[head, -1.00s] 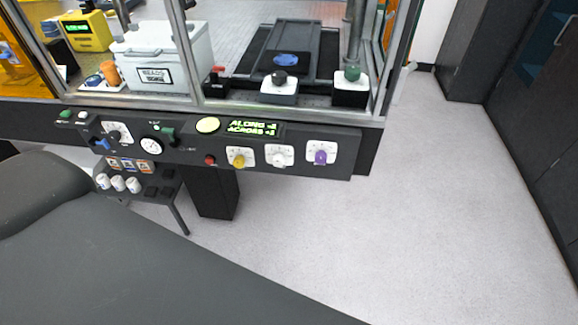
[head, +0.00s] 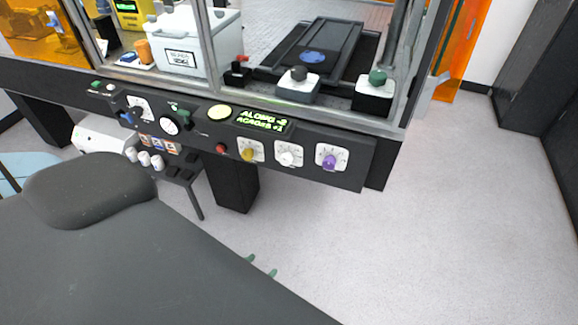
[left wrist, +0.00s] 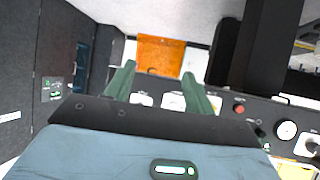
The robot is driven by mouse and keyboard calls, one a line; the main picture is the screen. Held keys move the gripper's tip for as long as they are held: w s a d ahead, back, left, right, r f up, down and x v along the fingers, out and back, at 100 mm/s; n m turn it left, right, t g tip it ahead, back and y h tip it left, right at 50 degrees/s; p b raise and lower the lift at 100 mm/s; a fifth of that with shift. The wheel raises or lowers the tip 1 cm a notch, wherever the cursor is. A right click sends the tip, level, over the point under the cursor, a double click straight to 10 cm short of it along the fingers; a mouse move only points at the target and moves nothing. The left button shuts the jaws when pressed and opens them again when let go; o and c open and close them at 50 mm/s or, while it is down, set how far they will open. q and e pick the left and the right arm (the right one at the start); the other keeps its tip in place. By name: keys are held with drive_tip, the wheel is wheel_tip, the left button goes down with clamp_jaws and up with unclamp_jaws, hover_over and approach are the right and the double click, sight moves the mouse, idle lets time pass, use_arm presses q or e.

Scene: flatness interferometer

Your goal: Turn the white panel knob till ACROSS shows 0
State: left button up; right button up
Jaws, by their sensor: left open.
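The white panel knob (head: 288,157) is on a white plate on the front of the dark panel, between a yellow knob (head: 248,153) and a purple knob (head: 330,161). The green display (head: 262,120) above it shows ALONG and ACROSS lines; its digits are too blurred to read surely. My left gripper (head: 260,266) shows only its green fingertips past my dark arm, below the panel in the picture. In the left wrist view its fingers (left wrist: 158,88) are apart with nothing held, with white knob plates beyond them; knob colours are unclear there. My right gripper is out of view.
A red button (head: 221,148) is left of the yellow knob. A gauge (head: 170,126) and a shelf (head: 178,176) with white cylinders are further left. Metal frame posts (head: 209,45) rise above the panel. The floor (head: 450,230) to the right is clear.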

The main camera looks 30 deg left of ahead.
use_arm(q)
drive_tip(key=w+a+r+n+t+y+b, duration=0.2)
drive_tip(key=w+a, duration=0.2)
drive_tip(key=w, duration=0.5)
drive_tip(key=n+t+y+b, duration=0.2)
drive_tip(key=t+b, duration=0.1)
drive_tip(key=t, duration=0.1)
approach(285, 163)
drive_tip(key=x, duration=0.9)
drive_tip(key=shift+p, duration=0.3)
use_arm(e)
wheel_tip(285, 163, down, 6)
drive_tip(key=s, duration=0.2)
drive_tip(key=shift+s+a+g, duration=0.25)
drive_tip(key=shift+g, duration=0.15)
use_arm(q)
drive_tip(key=shift+r, duration=0.1)
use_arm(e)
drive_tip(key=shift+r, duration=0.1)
use_arm(q)
drive_tip(key=c, duration=1)
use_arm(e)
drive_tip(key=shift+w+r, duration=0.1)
